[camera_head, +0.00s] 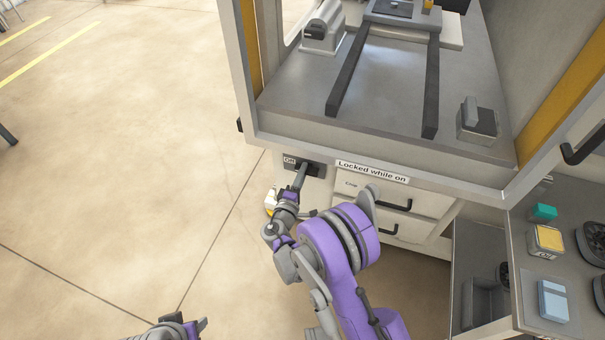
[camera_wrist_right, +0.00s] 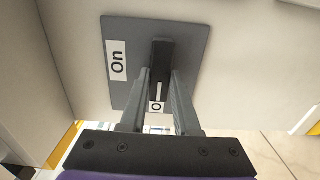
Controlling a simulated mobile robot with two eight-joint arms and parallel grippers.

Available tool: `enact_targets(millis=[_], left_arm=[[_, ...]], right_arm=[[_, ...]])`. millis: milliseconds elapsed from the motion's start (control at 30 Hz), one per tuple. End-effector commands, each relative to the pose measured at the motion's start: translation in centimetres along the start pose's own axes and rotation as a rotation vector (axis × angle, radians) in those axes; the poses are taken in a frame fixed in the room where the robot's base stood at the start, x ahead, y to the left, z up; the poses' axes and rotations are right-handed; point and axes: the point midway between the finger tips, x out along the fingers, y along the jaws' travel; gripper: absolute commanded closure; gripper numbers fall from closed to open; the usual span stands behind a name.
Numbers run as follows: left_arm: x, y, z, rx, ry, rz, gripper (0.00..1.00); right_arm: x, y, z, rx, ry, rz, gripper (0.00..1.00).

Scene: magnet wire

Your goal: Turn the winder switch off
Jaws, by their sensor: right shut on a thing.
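The winder switch (camera_wrist_right: 182,32) is a grey plate on the cabinet front. It has a white "On" label (camera_wrist_right: 117,60) and a dark handle (camera_wrist_right: 160,62) with a white line. A second label at the handle's lower end is partly hidden, showing only an "O". In the head view the switch plate (camera_head: 314,168) sits left of the "Locked while on" sign (camera_head: 372,171). My right gripper (camera_wrist_right: 160,85) is shut on the handle, one finger on each side. My left gripper (camera_head: 200,325) shows only partly at the bottom edge, and its jaws cannot be made out.
Drawers with black handles (camera_head: 395,205) lie under the sign, right of my right gripper. Above is the cabinet's worktop (camera_head: 390,90) with two dark rails. A side bench (camera_head: 525,290) with small boxes stands at the right.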

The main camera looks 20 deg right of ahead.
Motion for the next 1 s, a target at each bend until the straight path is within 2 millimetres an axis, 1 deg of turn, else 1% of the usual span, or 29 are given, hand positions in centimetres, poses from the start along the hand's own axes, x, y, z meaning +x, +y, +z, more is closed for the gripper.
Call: enact_targets(millis=[500,533,667,700,1000], left_arm=[[0.06,0.0,0.01,0.0,0.0,0.0,0.5],[0.06,0.0,0.01,0.0,0.0,0.0,0.5],[0.06,0.0,0.01,0.0,0.0,0.0,0.5],[0.06,0.0,0.01,0.0,0.0,0.0,0.5],[0.02,0.0,0.0,0.0,0.0,0.0,0.5]], right_arm=[[-0.06,-0.05,-0.01,-0.018,0.001,-0.001,1.0],[-0.06,-0.05,-0.01,-0.018,0.001,-0.001,0.66],[-0.05,-0.05,-0.02,-0.018,0.001,-0.001,0.43],[-0.04,-0.04,-0.02,-0.018,0.001,-0.001,0.4],[-0.22,-0.02,-0.02,-0.017,0.001,0.0,0.4]])
